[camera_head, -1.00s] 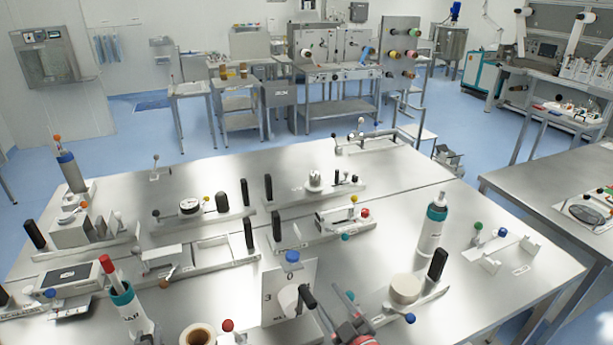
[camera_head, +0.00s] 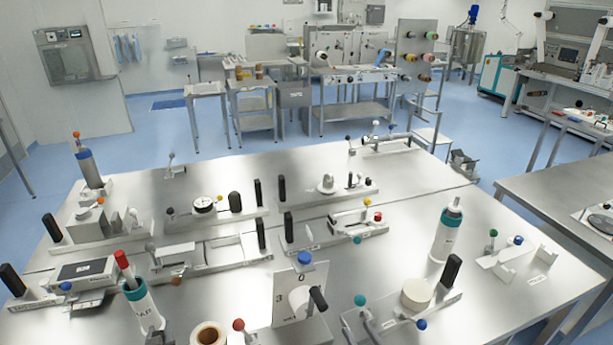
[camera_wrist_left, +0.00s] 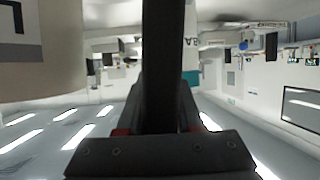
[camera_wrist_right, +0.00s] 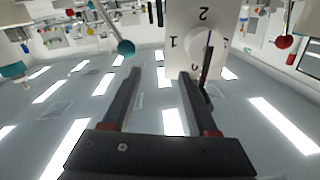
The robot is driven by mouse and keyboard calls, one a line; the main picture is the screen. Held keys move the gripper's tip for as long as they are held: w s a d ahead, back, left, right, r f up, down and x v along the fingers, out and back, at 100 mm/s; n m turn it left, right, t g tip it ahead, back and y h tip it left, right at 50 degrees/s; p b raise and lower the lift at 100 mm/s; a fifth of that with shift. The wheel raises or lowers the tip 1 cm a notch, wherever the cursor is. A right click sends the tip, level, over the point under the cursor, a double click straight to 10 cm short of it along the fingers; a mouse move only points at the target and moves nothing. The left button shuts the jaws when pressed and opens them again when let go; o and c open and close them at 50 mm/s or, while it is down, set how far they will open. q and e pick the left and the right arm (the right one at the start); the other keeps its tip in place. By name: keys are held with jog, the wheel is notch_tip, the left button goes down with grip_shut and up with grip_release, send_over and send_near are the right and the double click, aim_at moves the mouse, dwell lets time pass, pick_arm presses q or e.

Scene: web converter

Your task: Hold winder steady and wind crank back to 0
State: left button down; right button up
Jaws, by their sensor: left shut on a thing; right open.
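The right wrist view shows the plate upside down (camera_wrist_right: 180,30) and the black crank handle (camera_wrist_right: 207,65) just right of my right gripper's right finger. My right gripper (camera_wrist_right: 159,73) is open and its fingers hold nothing. My left gripper (camera_wrist_left: 165,100) is shut on a black upright handle (camera_wrist_left: 165,50); I cannot tell what it belongs to.
A teal ball (camera_head: 360,300) on a lever stands right of the winder, a red ball (camera_head: 238,324) left of it. A tape roll (camera_head: 208,335) and a white bottle (camera_head: 146,310) are further left. Bare tabletop lies at right (camera_head: 500,310).

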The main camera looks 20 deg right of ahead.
pick_arm(q)
jog(key=shift+r, duration=0.1)
pick_arm(e)
jog(key=s, duration=0.7)
jog(key=s+d+f+g+h, duration=0.2)
jog(key=d+f+h, duration=0.4)
jog(key=d+f, duration=0.4)
jog(key=shift+d+f+m+g, duration=0.4)
jog(key=shift+d+g, duration=0.4)
jog(key=shift+d, duration=0.55)
pick_arm(q)
jog(key=shift+r, duration=0.35)
pick_arm(e)
jog(key=shift+w+f, duration=0.1)
pick_arm(q)
jog(key=shift+c, duration=2.4)
grip_release()
